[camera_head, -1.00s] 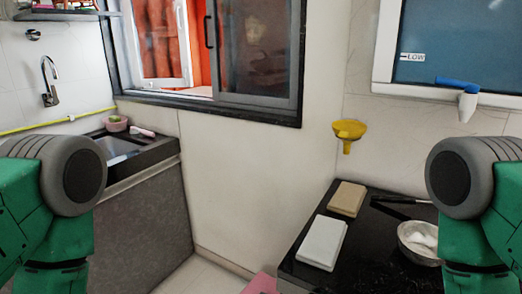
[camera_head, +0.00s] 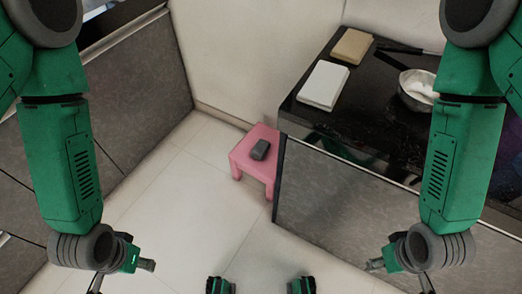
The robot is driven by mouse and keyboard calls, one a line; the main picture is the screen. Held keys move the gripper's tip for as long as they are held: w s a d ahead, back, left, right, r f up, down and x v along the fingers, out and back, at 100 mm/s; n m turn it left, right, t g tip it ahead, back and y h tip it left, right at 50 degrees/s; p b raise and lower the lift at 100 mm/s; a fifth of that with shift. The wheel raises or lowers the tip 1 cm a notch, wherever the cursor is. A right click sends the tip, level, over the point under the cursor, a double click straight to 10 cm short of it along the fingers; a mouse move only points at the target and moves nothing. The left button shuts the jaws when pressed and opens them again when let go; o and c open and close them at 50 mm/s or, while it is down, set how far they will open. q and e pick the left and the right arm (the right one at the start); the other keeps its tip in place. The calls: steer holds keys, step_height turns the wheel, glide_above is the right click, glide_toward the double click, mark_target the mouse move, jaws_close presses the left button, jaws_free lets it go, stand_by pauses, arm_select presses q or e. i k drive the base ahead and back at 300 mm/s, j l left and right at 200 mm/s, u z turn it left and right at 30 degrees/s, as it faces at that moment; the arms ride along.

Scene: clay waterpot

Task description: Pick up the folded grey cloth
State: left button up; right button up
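A small dark grey folded cloth (camera_head: 260,149) lies on top of a low pink stool (camera_head: 242,157), which stands on the floor beside the black counter. My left gripper (camera_head: 95,284) is at the bottom left, mostly cut off by the picture's edge. My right gripper (camera_head: 426,284) is at the bottom right, also mostly cut off. Both are well apart from the cloth, and their fingers do not show clearly enough to tell open from shut.
The black counter (camera_head: 330,125) stands to the right of the stool. On it are a white folded block (camera_head: 323,85), a tan one (camera_head: 352,46), a metal bowl (camera_head: 413,94) with white contents and a dark-handled utensil. Tiled floor (camera_head: 190,215) in front of the stool is clear.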

mark_target(262, 148)
steer(key=i+j+z, duration=0.1)
steer(key=z, duration=0.9)
steer(key=i+j+z, duration=0.15)
steer(key=j+z, duration=0.2)
steer(key=j, duration=0.25)
steer(key=j+z, duration=0.4)
steer(key=j, duration=0.25)
steer(key=j+z, duration=0.35)
steer(key=j, duration=1.2)
steer(key=k+z, duration=0.05)
